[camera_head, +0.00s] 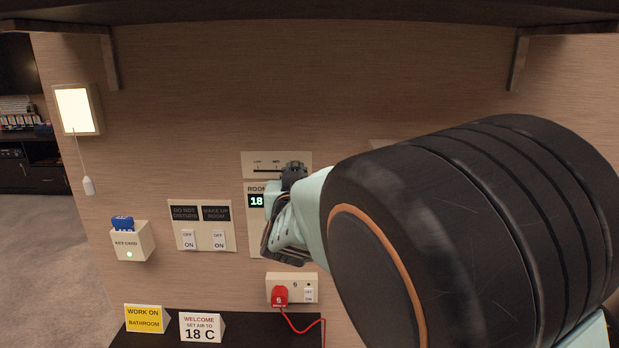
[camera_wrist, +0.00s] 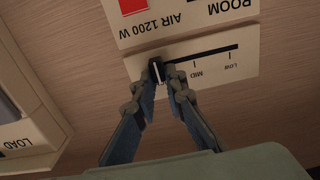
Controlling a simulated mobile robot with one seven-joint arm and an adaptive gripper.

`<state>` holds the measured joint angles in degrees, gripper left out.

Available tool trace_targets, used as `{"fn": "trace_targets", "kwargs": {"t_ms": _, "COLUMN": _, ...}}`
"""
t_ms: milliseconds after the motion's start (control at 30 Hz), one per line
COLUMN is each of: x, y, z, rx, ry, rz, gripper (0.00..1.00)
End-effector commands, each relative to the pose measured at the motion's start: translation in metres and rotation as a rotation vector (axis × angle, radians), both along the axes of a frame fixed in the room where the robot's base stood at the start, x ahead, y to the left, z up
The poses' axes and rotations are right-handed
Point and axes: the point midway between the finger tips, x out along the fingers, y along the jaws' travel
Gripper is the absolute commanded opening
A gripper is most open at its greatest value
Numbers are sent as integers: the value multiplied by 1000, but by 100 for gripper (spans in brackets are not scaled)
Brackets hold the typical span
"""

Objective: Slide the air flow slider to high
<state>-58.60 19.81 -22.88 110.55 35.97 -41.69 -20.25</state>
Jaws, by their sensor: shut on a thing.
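The air flow slider panel (camera_head: 248,160) is a pale plate on the wall in the head view, with LOW and MID marks on its left half. It also shows in the wrist view (camera_wrist: 215,84), turned about. My gripper (camera_head: 292,172) is at the right part of this panel and covers the third mark. In the wrist view my gripper (camera_wrist: 160,73) is shut on the dark slider knob (camera_wrist: 155,69), which has a light line. The knob is past MID, on the side away from LOW, at the visible left end of the dark track (camera_wrist: 205,56).
Below the slider is the room thermostat panel (camera_head: 254,184), partly hidden by my gripper. Two switches (camera_head: 204,240) and a key card box (camera_head: 131,241) are to the left. A socket with a red plug (camera_head: 280,296) is below. A shelf (camera_head: 300,10) overhangs the top.

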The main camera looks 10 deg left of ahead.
Motion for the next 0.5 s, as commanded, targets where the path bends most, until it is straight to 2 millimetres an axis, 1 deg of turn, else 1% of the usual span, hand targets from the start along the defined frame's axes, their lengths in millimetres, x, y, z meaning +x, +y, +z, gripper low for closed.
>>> {"fn": "trace_targets", "kwargs": {"t_ms": 33, "x": 2, "y": -4, "z": 0, "rx": -1, "ry": 1, "rz": -8, "gripper": 0}}
{"fn": "trace_targets", "kwargs": {"t_ms": 167, "x": 2, "y": -4, "z": 0, "rx": -1, "ry": 1, "rz": -9, "gripper": 0}}
{"fn": "trace_targets", "kwargs": {"t_ms": 200, "x": 2, "y": -4, "z": 0, "rx": -1, "ry": 2, "rz": -9, "gripper": 15}}
{"fn": "trace_targets", "kwargs": {"t_ms": 300, "x": 2, "y": -4, "z": 0, "rx": 0, "ry": 2, "rz": -9, "gripper": 26}}
{"fn": "trace_targets", "kwargs": {"t_ms": 333, "x": 2, "y": -4, "z": 0, "rx": 0, "ry": 2, "rz": -8, "gripper": 29}}
{"fn": "trace_targets", "kwargs": {"t_ms": 500, "x": 1, "y": -3, "z": 0, "rx": 0, "ry": 2, "rz": -6, "gripper": 29}}
